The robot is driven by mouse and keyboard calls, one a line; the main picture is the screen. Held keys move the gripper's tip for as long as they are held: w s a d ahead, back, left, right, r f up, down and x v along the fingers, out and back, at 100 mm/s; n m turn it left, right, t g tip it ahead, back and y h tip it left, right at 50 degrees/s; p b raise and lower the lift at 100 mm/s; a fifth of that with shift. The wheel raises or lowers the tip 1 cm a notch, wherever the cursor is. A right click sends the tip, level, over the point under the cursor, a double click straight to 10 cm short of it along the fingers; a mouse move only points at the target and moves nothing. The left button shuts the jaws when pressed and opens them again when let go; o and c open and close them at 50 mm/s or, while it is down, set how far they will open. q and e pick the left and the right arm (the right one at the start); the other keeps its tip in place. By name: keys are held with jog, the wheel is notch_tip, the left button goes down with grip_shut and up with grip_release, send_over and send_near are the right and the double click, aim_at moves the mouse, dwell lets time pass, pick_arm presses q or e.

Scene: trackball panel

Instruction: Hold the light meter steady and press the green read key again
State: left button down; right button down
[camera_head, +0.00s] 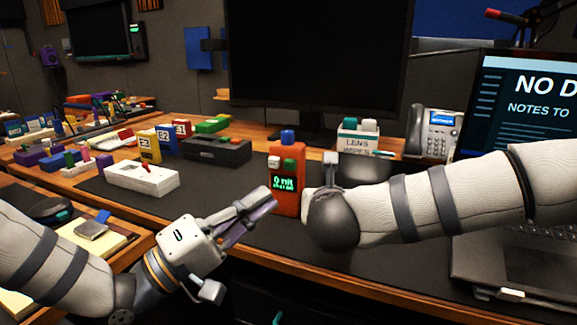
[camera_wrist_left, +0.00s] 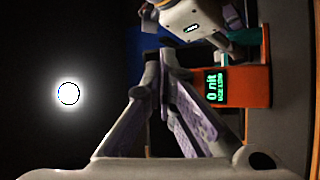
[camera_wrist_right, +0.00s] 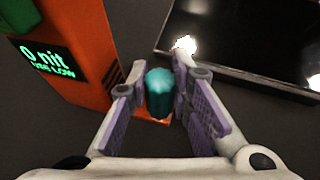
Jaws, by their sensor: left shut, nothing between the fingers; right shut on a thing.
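The light meter (camera_head: 287,205) is an orange upright box on the dark mat with a blue knob on top. Its screen reads "0 nit" in the right wrist view (camera_wrist_right: 45,60). My right gripper (camera_wrist_right: 165,82) is shut on a teal peg (camera_wrist_right: 158,98) beside the meter, above an orange piece.
A white box with keys (camera_head: 142,178) and a black box (camera_head: 215,152) stand left of the meter. Behind are a large monitor (camera_head: 315,60), a lens wipes box (camera_head: 358,143) and a phone (camera_head: 433,133). A laptop is at right. Bare mat lies between the boxes and meter.

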aim_at(290, 164)
pick_arm(q)
jog(key=shift+s+d+r+m+g+h, duration=0.15)
jog(key=shift+s+m+g+h, duration=0.15)
jog(key=shift+s, duration=0.3)
jog(key=shift+s+d+r+m+g+h, duration=0.2)
jog(key=shift+s+m+h, duration=0.2)
jog(key=shift+s, duration=0.15)
jog(key=w+d, duration=0.3)
jog(key=w, duration=0.5)
jog(key=shift+w, duration=0.2)
jog(key=shift+w+f, duration=0.1)
dwell(0.5)
jog(key=shift+w, duration=0.3)
jog(key=shift+w+d, duration=0.2)
jog(key=shift+w, duration=0.25)
dwell(0.6)
jog(key=shift+s, duration=0.1)
jog(key=shift+s+a, duration=0.3)
jog(key=shift+s, duration=0.45)
